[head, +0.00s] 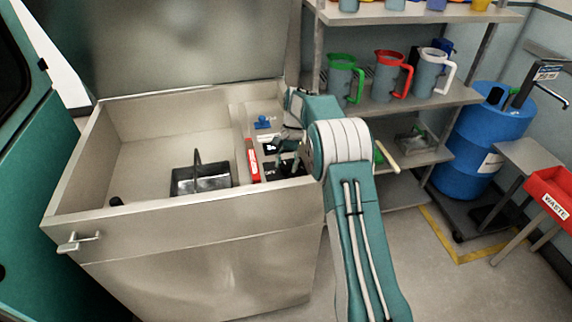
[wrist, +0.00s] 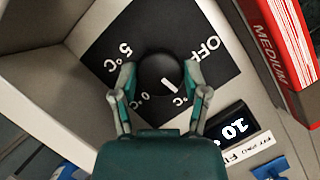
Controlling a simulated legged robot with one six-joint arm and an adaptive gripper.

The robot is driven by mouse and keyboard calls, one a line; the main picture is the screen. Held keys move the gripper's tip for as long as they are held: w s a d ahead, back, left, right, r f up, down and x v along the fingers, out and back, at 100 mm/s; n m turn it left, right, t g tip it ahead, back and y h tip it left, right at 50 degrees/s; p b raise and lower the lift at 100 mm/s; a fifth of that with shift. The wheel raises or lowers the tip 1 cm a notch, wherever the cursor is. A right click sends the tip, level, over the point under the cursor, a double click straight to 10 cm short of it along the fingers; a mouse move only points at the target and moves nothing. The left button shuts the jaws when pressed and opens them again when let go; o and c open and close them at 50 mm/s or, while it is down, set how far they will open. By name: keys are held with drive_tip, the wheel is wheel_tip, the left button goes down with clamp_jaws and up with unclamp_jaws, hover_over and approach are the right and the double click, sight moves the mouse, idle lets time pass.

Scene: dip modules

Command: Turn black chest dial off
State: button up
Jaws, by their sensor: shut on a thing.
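The black chest dial (wrist: 158,70) is a round knob on a black plate (wrist: 118,45) marked OFF, 5°C and 0°C, plus another °C mark partly hidden by a finger. Its white pointer line slants toward the lower right of the wrist view, at the partly hidden °C mark. OFF is at the upper right, away from the line. My gripper (wrist: 161,77) is shut on the dial, one finger on each side. In the head view my arm reaches into the right end of the open steel chest (head: 180,238), and the dial itself is hard to make out.
A red box (wrist: 280,45) marked MEDIUM stands close beside the plate. A small display (wrist: 232,128) reading 10 and a blue part (wrist: 272,168) are near my gripper. A dark basket (head: 203,180) sits in the chest. Shelves with jugs (head: 392,75) stand behind.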

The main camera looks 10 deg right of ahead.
drive_tip(key=n+h, duration=0.1)
drive_tip(key=n, duration=0.2)
drive_tip(key=n+h, duration=0.1)
drive_tip(key=n, duration=0.2)
drive_tip(key=shift+w+n+g, duration=0.15)
drive_tip(key=shift+n+g, duration=0.15)
drive_tip(key=shift+g, duration=0.1)
drive_tip(key=n+h, duration=0.2)
drive_tip(key=n, duration=0.3)
drive_tip(key=shift+a, duration=0.15)
drive_tip(key=shift+n+h, duration=0.3)
drive_tip(key=shift+n, duration=0.1)
drive_tip(key=o, duration=1.1)
drive_tip(key=shift+o, duration=0.2)
drive_tip(key=shift+r, duration=0.1)
drive_tip(key=v, duration=0.7)
